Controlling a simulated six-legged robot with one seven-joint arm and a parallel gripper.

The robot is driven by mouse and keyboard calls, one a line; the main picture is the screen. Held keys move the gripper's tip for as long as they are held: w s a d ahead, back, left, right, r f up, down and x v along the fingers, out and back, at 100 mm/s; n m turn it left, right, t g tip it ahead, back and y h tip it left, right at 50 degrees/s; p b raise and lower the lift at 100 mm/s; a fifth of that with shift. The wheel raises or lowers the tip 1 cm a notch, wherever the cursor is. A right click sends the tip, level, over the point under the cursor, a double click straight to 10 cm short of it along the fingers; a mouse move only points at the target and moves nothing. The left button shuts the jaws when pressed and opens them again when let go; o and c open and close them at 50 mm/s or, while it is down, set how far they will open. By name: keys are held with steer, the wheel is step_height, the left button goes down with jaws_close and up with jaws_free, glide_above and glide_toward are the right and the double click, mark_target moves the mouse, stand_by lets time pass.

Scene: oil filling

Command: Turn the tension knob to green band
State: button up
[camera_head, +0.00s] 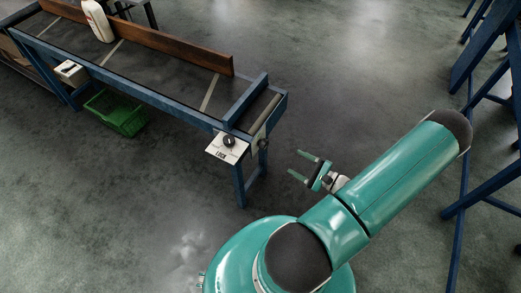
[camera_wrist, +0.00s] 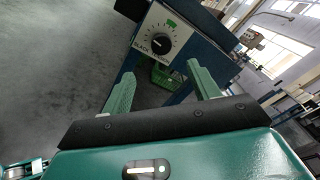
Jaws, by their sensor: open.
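The tension knob (camera_head: 229,141) is black and sits on a white panel (camera_head: 213,148) at the near right end of the blue-framed conveyor. In the wrist view the knob (camera_wrist: 160,43) is on the white dial panel (camera_wrist: 149,29), with tick marks around it. A green band (camera_wrist: 171,23) lies above and right of the knob, and "SLACK" is printed at its left. In the wrist view the knob is just beyond and between my fingers (camera_wrist: 163,80).
The conveyor (camera_head: 165,97) has a brown side board (camera_head: 160,42) and a white bottle (camera_head: 98,21) at its far end. A green crate (camera_head: 117,112) stands below. Blue frames (camera_head: 478,185) stand at right.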

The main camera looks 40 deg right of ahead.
mark_target(267, 146)
steer(key=shift+m, duration=0.3)
steer(key=x, duration=1.3)
steer(key=shift+w+d+f, duration=0.15)
steer(key=shift+w+f, duration=0.05)
steer(key=shift+w, duration=0.2)
steer(key=c, duration=1)
steer(key=shift+o, duration=0.2)
